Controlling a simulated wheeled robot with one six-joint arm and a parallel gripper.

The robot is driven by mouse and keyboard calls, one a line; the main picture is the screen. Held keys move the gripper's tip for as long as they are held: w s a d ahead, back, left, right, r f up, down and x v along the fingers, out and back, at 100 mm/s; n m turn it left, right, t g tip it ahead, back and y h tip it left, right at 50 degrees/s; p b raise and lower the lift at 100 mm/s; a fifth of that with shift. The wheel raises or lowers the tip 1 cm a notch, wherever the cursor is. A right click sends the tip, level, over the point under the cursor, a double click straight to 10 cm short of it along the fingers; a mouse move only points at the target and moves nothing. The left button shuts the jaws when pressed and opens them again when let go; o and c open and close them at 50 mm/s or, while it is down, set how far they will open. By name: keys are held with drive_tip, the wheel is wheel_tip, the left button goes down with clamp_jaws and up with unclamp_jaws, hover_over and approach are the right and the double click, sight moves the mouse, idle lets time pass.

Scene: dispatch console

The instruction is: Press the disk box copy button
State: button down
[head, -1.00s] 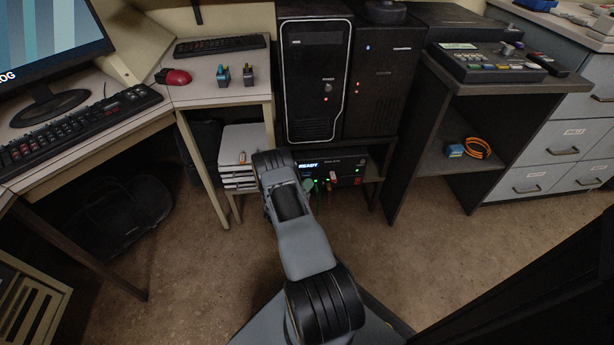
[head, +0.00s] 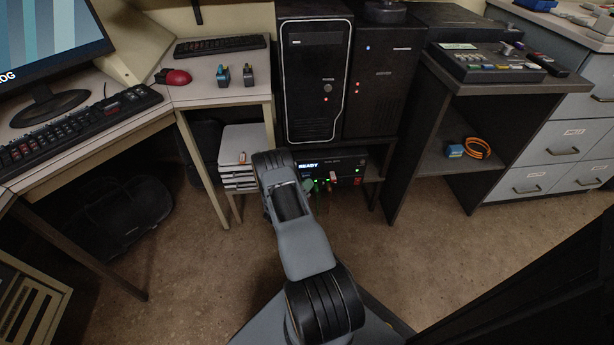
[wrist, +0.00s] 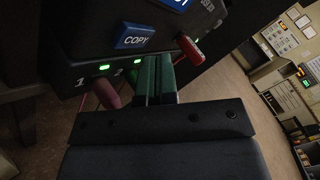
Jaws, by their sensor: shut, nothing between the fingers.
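The disk box (head: 345,158) is a black unit low under the computer towers, with a lit READY display (head: 308,166). In the wrist view its blue COPY button (wrist: 134,37) shows on the front, above the numbered slots 1 and 2. My gripper (wrist: 154,60) is shut and empty. In the picture its fingertips are just below and right of the COPY button, close to the box's front. I cannot tell whether they touch the box. In the head view my arm covers part of the box's left side, and the button cannot be made out.
A pinkish-red stick (wrist: 107,92) protrudes below slot 1, and a red one (wrist: 190,50) stands to the right of my fingertips. A stack of pale boxes (head: 238,178) is left of the disk box. A dark shelf stand (head: 440,165) is to the right. The floor in front is open.

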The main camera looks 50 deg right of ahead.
drive_tip(key=shift+w, duration=0.1)
idle(0.6)
drive_tip(key=shift+w+d+b, duration=0.25)
drive_tip(key=shift+d+b, duration=0.05)
drive_tip(key=shift+b, duration=0.1)
drive_tip(key=shift+w+d+b, duration=0.25)
drive_tip(key=shift+w+b, duration=0.05)
idle(0.7)
drive_tip(key=shift+a, duration=0.1)
drive_tip(key=shift+s+a+p, duration=0.35)
drive_tip(key=shift+s+a, duration=0.1)
drive_tip(key=shift+s, duration=0.15)
drive_tip(key=shift+s+a+p, duration=1)
drive_tip(key=shift+s+a, duration=0.65)
drive_tip(key=shift+s, duration=0.3)
drive_tip(key=shift+r, duration=0.15)
